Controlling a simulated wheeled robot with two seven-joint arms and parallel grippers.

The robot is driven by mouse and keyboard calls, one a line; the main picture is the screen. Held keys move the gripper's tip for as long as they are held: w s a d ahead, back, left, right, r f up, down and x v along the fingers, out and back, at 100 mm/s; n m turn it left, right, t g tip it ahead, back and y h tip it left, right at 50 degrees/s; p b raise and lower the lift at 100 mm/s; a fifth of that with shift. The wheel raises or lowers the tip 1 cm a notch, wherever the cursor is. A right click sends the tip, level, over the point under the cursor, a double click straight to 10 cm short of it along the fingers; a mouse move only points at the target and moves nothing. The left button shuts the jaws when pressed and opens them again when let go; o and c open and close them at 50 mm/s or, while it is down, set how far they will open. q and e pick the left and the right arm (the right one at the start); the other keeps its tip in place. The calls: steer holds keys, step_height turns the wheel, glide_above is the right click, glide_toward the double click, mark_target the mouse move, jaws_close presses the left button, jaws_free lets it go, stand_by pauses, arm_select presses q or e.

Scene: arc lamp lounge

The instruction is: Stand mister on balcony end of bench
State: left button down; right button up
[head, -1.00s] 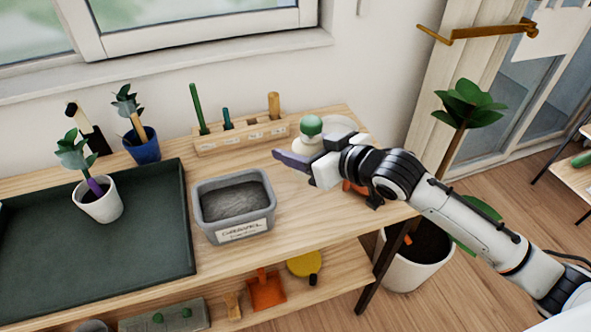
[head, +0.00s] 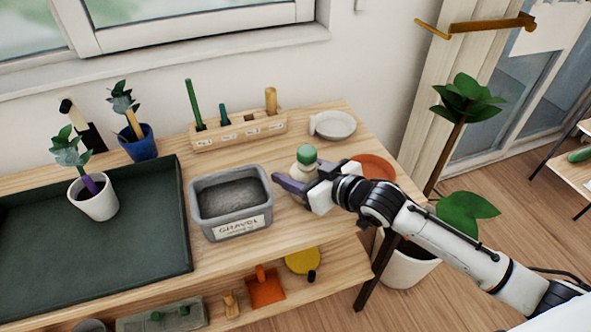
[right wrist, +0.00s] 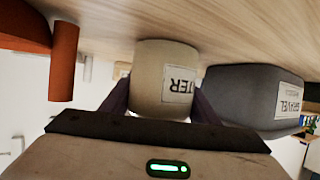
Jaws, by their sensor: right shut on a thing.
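The mister is a cream bottle with a green top (head: 306,154), upright near the right end of the wooden bench (head: 348,112). My right gripper (head: 296,188) is shut around its body. In the right wrist view the mister (right wrist: 162,75) sits between the two fingers, upside down in the picture, with a partly visible label ending in "TER". I cannot tell whether its base touches the bench top. The glass balcony door (head: 525,85) is beyond the bench's right end. My left gripper is not in view.
A grey gravel bin (head: 232,204) stands just left of the mister. A pale dish (head: 333,125) is behind it and an orange saucer (head: 376,166) to its right. A wooden tool rack (head: 238,131) stands at the back. A large potted plant (head: 466,100) is off the bench's right end.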

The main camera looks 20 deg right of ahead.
steer(key=o, duration=1.3)
steer(key=shift+r, duration=0.2)
steer(key=v, duration=1.2)
steer(key=shift+p, duration=0.3)
